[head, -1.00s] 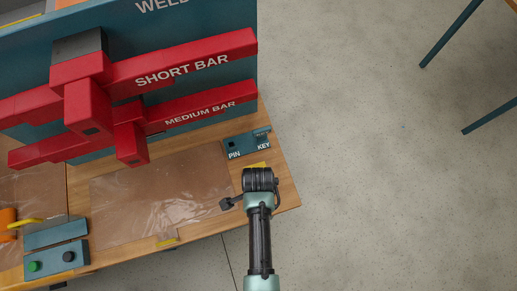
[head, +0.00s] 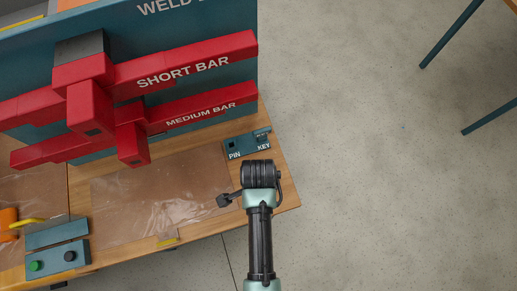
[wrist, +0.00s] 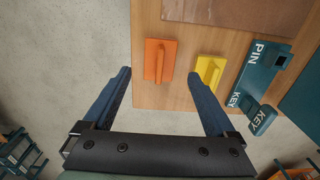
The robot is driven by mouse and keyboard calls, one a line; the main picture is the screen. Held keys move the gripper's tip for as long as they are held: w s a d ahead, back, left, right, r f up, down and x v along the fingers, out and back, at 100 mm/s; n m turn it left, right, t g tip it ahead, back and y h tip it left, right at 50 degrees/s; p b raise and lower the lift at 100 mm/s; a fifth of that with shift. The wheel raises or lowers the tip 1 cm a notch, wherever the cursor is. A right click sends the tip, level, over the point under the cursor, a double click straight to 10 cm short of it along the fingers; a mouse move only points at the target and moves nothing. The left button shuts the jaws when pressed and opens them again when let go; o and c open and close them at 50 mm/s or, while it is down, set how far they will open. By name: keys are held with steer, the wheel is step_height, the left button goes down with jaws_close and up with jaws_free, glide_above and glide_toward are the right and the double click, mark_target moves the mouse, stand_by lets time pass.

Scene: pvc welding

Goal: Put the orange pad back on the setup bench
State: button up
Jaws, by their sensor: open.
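The orange pad (wrist: 160,61), a flat plate with a raised grip bar, shows in the wrist view on the wooden bench top (wrist: 179,99), near its edge. My gripper (wrist: 159,74) is open and empty, with one finger on each side of the orange pad's line. The fingers look apart from the pad; their height above it is unclear. In the head view my arm hides the orange pad and the gripper's fingers.
A yellow pad (wrist: 209,72) lies right of the orange pad, near my right finger. The teal PIN and KEY holder (head: 248,144) stands beyond it. Red labelled bars (head: 185,70) jut over the bench's back. A control box with buttons (head: 56,259) sits at left. Open floor lies right.

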step_height(320, 180, up, 7)
steer(key=shift+f, duration=0.2)
stand_by(0.6)
